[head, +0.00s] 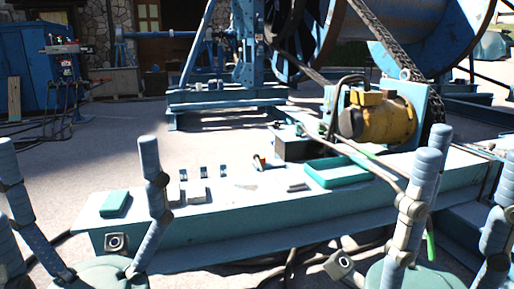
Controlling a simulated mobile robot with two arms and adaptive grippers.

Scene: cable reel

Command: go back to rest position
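My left gripper (77,143) is at the lower left, its grey-blue fingers pointing up and spread wide. It is open, with nothing between the fingers. My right gripper (474,160) is at the lower right, fingers also up and apart. It is open and looks empty; its palm is partly cut off by the bottom edge. Both grippers are in front of a long pale-teal machine beam (232,233), and the left one's inner finger overlaps it in the picture. Whether any finger touches the beam cannot be told.
The beam carries small switches, a green box (114,203) and a green tray (340,172). Behind are a yellow motor (385,118), a chain (385,40) and a large blue reel. Cables (290,262) lie below the beam. Open ground (90,160) is at left.

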